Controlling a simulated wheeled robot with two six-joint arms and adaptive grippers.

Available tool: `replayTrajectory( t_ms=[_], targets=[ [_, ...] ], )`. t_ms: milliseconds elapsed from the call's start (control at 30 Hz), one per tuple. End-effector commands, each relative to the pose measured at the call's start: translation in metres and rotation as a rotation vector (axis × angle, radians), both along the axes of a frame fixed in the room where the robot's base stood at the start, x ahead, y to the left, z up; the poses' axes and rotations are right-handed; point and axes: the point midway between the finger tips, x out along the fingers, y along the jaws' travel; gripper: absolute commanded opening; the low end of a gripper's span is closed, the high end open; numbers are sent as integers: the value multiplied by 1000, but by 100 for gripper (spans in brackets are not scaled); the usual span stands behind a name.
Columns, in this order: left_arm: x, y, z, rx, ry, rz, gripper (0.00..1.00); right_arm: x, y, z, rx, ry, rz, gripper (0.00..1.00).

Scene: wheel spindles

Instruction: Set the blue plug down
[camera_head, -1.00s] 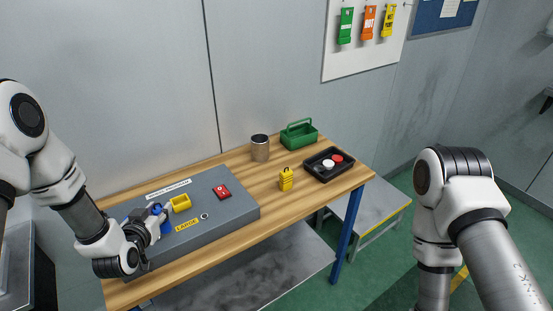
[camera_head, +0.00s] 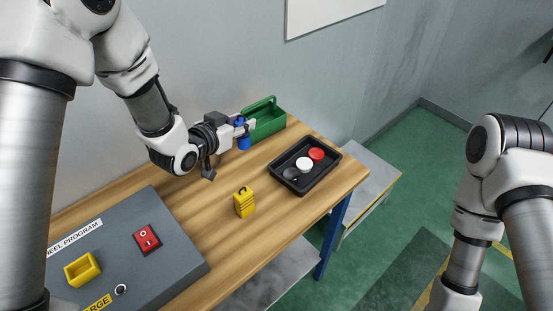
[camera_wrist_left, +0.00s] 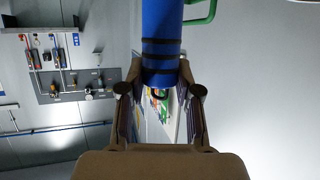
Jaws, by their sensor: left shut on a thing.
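The blue plug (camera_head: 243,137) is held in my left gripper (camera_head: 242,125), just in front of the green tote (camera_head: 266,118) at the back of the workbench. In the left wrist view the blue plug (camera_wrist_left: 161,40) is upright between the fingers of my left gripper (camera_wrist_left: 161,88), with dark bands around it. My left gripper is shut on it. I cannot tell whether the plug's lower end touches the bench. My right gripper is out of view; only my right arm shows at the right.
A black tray (camera_head: 312,172) holds red, white and dark round pieces. A yellow padlock-like block (camera_head: 244,202) stands on the wooden bench (camera_head: 215,225). The grey panel box (camera_head: 165,228) at left carries a red switch (camera_head: 147,239) and a yellow socket (camera_head: 82,269).

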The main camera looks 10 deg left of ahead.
Motion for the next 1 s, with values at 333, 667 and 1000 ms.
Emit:
replayTrajectory(
  t_ms=[333,667,1000],
  targets=[
    [1,-1,-52,-3,0,-3,0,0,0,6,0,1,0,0],
    [1,-1,-99,-2,-3,-3,0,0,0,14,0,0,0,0],
    [1,-1,-102,-3,-4,-3,47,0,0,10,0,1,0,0]
  ],
)
